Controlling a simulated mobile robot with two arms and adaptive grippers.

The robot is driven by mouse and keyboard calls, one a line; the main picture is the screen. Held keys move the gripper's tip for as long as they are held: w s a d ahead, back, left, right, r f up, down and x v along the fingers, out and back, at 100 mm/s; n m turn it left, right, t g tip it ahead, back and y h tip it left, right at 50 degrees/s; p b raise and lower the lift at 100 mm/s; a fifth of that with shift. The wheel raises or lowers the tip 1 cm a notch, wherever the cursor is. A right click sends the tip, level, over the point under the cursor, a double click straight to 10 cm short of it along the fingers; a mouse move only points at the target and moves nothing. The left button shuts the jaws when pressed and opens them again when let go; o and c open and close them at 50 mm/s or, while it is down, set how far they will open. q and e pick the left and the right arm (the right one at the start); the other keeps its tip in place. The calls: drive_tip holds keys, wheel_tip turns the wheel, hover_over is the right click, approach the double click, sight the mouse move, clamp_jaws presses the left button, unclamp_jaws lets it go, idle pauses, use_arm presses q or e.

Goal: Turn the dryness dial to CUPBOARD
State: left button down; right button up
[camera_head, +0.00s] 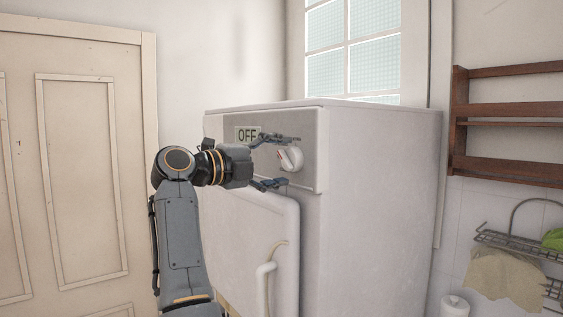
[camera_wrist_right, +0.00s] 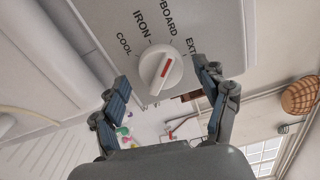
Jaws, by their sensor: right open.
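The white dryness dial (camera_head: 291,158) is on the front panel at the top of a white dryer. In the right wrist view the dial (camera_wrist_right: 160,72) carries a red mark slanting up and right; its upper end is near the partly cut-off "PBOARD" label (camera_wrist_right: 168,17). "COOL", "IRON" and "EXT" labels also show around the dial. My right gripper (camera_head: 287,161) is open, with one finger above and one below the dial in the head view. In the wrist view its fingers (camera_wrist_right: 161,75) flank the dial, with gaps visible. My left gripper is not in view.
An "OFF" display (camera_head: 248,134) is left of the dial, partly behind my right gripper. The dryer (camera_head: 375,200) stands below a window. A wooden shelf (camera_head: 510,110) and wire rack (camera_head: 515,240) are at right. A door (camera_head: 80,160) is at left.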

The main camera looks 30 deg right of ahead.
drive_tip(key=a, duration=1.1)
drive_tip(key=shift+s+a, duration=0.15)
drive_tip(key=shift+s, duration=0.3)
